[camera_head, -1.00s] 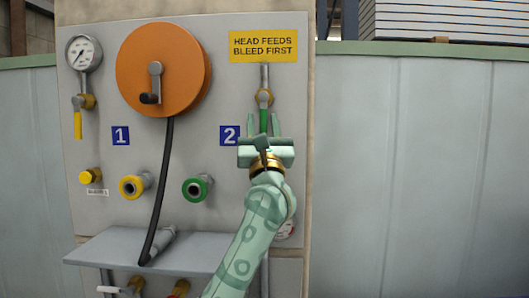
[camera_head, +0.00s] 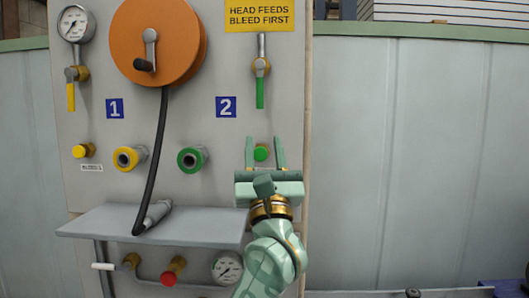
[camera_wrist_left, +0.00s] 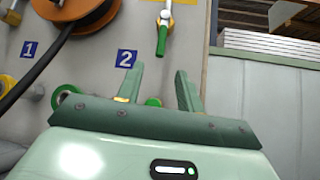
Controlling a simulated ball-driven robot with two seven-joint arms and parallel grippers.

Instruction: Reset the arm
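My left gripper (camera_head: 264,142) is open and empty in front of the right side of a grey panel (camera_head: 210,65). Its two fingers point up, spread apart, and also show in the left wrist view (camera_wrist_left: 160,70). A small green knob (camera_head: 261,153) shows between the fingers; I cannot tell how far behind them it is. The valve with a green handle (camera_head: 260,93) is above the gripper, its handle hanging straight down, clear of the fingers. It also shows in the wrist view (camera_wrist_left: 162,40). My right gripper is not in view.
An orange hose reel (camera_head: 180,42) and its black hose (camera_head: 152,170) are to the left. Yellow (camera_head: 125,158) and green (camera_head: 192,160) couplings stick out of the panel. A grey shelf (camera_head: 100,222) juts out below. Right of the panel is a plain wall (camera_head: 420,150).

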